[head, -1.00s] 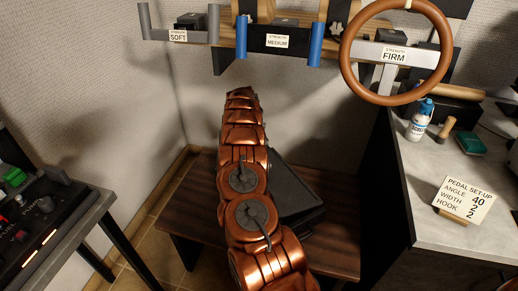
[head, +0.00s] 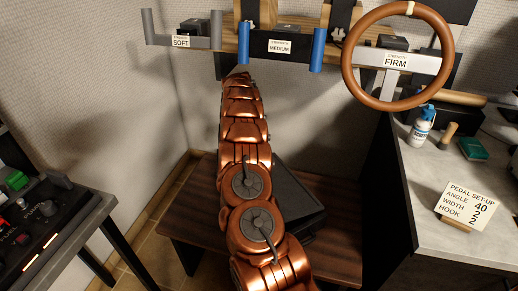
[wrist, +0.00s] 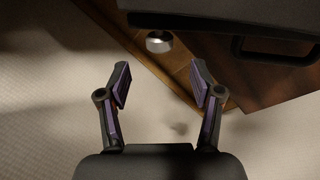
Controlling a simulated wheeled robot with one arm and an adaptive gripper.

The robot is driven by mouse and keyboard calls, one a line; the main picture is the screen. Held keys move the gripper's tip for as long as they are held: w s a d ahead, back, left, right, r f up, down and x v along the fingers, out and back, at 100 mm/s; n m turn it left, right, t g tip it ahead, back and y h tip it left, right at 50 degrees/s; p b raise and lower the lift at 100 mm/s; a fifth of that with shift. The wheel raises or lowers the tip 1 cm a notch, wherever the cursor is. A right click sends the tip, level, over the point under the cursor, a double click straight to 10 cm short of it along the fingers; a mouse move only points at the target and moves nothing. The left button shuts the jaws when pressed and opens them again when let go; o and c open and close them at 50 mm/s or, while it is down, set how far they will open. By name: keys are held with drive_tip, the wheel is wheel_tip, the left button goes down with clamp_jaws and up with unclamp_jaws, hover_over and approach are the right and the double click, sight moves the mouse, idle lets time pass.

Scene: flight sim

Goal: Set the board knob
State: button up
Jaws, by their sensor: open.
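A black board (head: 293,200) lies on the low brown wooden bench, partly hidden behind my arm in the head view. In the wrist view the dark board (wrist: 215,15) fills the top, with a slot-like handle opening at the right. A small round silver knob (wrist: 159,41) shows just below the board's edge. My gripper (wrist: 160,75) is open and empty, its two purple-padded fingers apart. The knob appears in line with the gap, beyond the fingertips and not touched. The gripper itself is not seen in the head view.
The brown bench (head: 195,215) stands between a left control panel (head: 40,225) and a right grey counter (head: 470,190). A card (head: 467,206) there reads pedal set-up, angle 40, width 2, hook 2. A shelf with strength labels and a steering wheel (head: 350,75) are above.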

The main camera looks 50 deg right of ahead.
drive_tip(key=v, duration=0.4)
drive_tip(key=shift+a, duration=0.1)
idle(0.4)
